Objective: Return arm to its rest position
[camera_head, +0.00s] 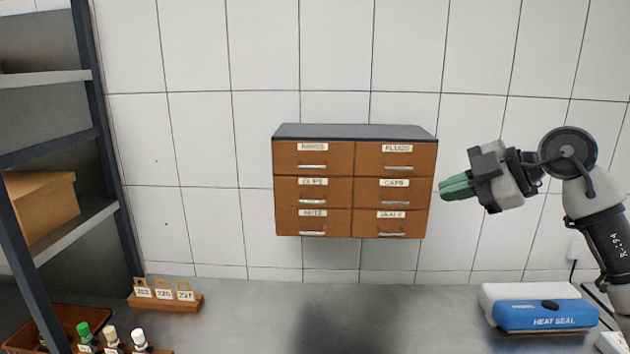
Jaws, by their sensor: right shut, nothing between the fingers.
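My right gripper (457,187) is at the right of the head view, with its green fingers pointing left. It is shut and holds nothing. It is raised above the bench, in front of the tiled wall and just right of the drawer cabinet. My right arm (603,230) comes in from the right edge and bends at a dark joint. My left gripper does not show.
A brown drawer cabinet (354,187) with labelled drawers hangs on the wall. A blue heat sealer (545,315) sits at the bench's right. A wooden tag holder (166,300), capped bottles (111,340) and a shelf rack with a box (42,205) are left. The bench (330,315) middle is clear.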

